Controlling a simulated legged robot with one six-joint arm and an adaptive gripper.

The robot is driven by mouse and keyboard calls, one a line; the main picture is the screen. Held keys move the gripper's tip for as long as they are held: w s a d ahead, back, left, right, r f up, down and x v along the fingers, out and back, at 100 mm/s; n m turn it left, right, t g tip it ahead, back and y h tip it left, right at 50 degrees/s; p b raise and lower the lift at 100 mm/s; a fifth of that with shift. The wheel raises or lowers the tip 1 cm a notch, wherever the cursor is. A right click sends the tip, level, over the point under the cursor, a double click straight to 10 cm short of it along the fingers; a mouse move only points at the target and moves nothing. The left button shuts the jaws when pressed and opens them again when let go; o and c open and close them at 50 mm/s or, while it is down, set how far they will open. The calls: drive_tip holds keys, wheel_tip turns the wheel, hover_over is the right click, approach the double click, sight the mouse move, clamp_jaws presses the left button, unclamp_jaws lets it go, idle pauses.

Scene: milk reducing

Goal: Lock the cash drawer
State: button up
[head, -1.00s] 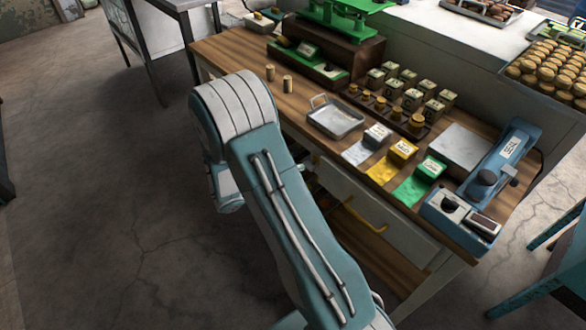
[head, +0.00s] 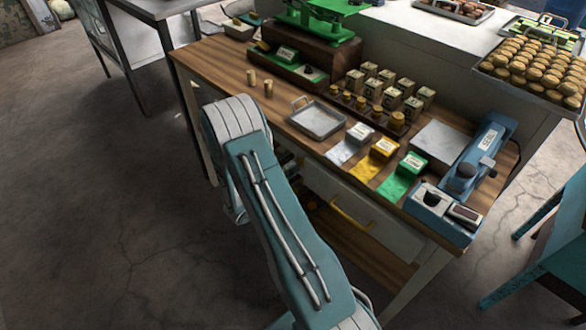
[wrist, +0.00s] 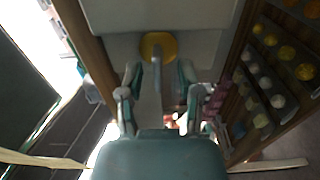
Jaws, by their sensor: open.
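In the wrist view, a round yellow plate (wrist: 149,42) with a grey lever or key-like bar (wrist: 157,75) sits on a grey front under the pale drawer panel (wrist: 160,14). My gripper (wrist: 157,83) is open, with one finger on each side of the grey bar. I cannot tell whether the fingers touch it. In the head view, a white drawer front (head: 385,226) with a yellow handle (head: 350,213) shows under the wooden table. There my arm hides the gripper and the yellow plate.
The wooden table (head: 222,62) carries a metal tray (head: 318,121), small labelled boxes, a green scale (head: 320,18) and a blue device (head: 480,165). In the wrist view, a rack (wrist: 265,85) of round items is close on the right. Floor at left is clear.

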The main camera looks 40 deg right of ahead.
drive_tip(key=shift+d, duration=0.65)
clamp_jaws()
